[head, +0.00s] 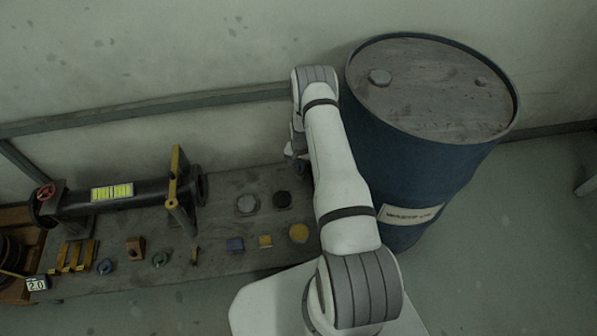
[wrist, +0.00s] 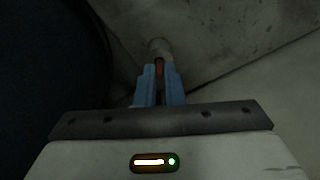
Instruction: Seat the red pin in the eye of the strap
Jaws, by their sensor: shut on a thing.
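In the wrist view my gripper (wrist: 159,88) has its two blue fingers close together. They are shut on a narrow red piece, the red pin (wrist: 159,69), of which only a sliver shows between them. A pale, dim rounded end (wrist: 160,47) lies just beyond the fingertips; I cannot tell whether it belongs to the pin. In the head view my arm hides most of the gripper, left of the blue drum. I cannot make out the strap's eye in either view.
The blue drum (head: 405,165) stands close right of my arm. Several small blocks and discs stand there. The wall is behind.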

